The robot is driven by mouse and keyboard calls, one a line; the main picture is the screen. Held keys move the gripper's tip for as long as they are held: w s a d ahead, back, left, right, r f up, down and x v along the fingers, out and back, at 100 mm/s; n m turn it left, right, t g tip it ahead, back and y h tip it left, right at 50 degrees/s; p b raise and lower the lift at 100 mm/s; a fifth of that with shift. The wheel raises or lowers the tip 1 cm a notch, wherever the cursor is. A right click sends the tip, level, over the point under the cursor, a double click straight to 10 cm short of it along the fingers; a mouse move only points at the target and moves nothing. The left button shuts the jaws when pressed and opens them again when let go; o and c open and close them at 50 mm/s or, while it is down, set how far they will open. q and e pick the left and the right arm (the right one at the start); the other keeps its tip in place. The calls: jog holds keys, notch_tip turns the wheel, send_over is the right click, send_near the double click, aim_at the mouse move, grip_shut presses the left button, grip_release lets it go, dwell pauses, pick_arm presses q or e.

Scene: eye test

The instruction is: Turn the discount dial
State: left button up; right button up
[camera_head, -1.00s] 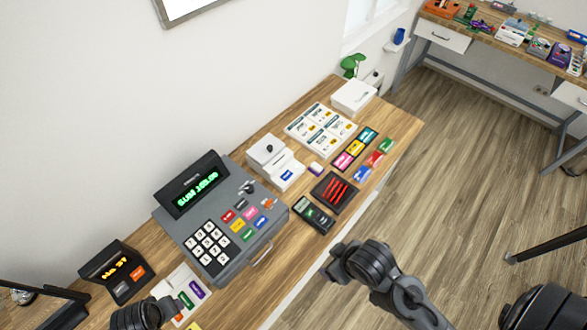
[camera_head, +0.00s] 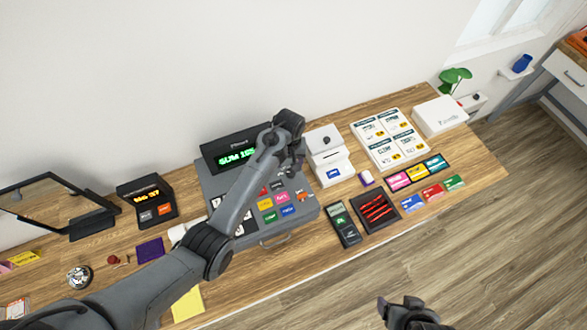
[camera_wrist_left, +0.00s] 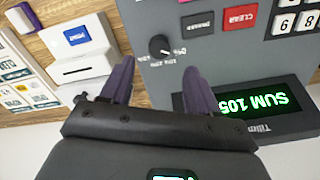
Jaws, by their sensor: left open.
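The black dial (camera_wrist_left: 161,46) sits on the grey register panel (camera_wrist_left: 215,70) in the left wrist view, with small white markings around it. I take it for the discount dial. My left gripper (camera_wrist_left: 158,72) is open, its two dark fingers on either side just short of the dial, apart from it and with nothing between them. In the head view my left gripper (camera_head: 297,158) hangs over the upper right of the cash register (camera_head: 310,208) and hides the dial there. My right gripper (camera_head: 406,305) shows only partly at the bottom edge; its fingers are unclear.
The green SUM display (camera_head: 236,157) stands at the register's back. A white printer (camera_head: 328,170) stands close on its right. A card terminal (camera_head: 342,224) and a dark tray (camera_head: 375,213) lie in front. My left arm crosses the table's left half.

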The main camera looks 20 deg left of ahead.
aim_at(290, 172)
pick_arm(q)
jog(key=shift+f, duration=3.55)
jog(key=shift+c, duration=0.2)
jog(key=c, duration=1)
